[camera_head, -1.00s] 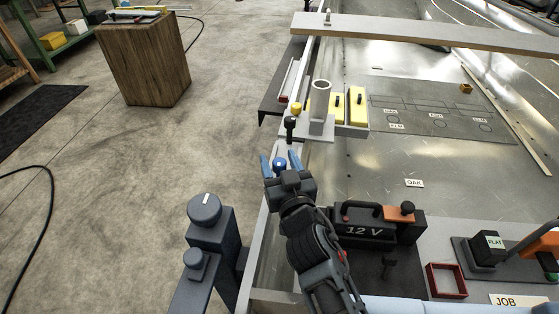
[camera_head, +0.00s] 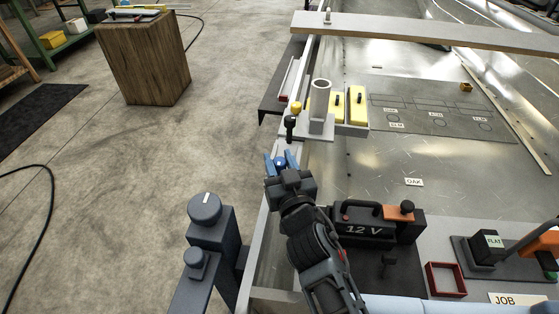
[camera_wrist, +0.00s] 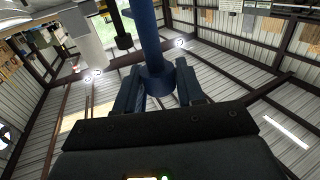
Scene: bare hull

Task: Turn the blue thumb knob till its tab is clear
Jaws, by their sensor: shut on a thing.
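The blue thumb knob (camera_head: 281,162) sits on the narrow rail at the hull's left edge. My gripper (camera_head: 280,161) is shut on it, with one blue finger on each side. In the wrist view the knob (camera_wrist: 156,80) shows as a blue collar with a long blue shaft above it, between my two fingers (camera_wrist: 158,88). The fingers and the knob's small size hide most of its shape in the head view. I cannot make out its tab or how far it is turned.
A black knob (camera_head: 290,123), a yellow knob (camera_head: 296,107) and an upright grey tube (camera_head: 319,100) stand just beyond. A black 12 V box (camera_head: 364,230) lies right of my arm. The hull floor farther right is mostly clear.

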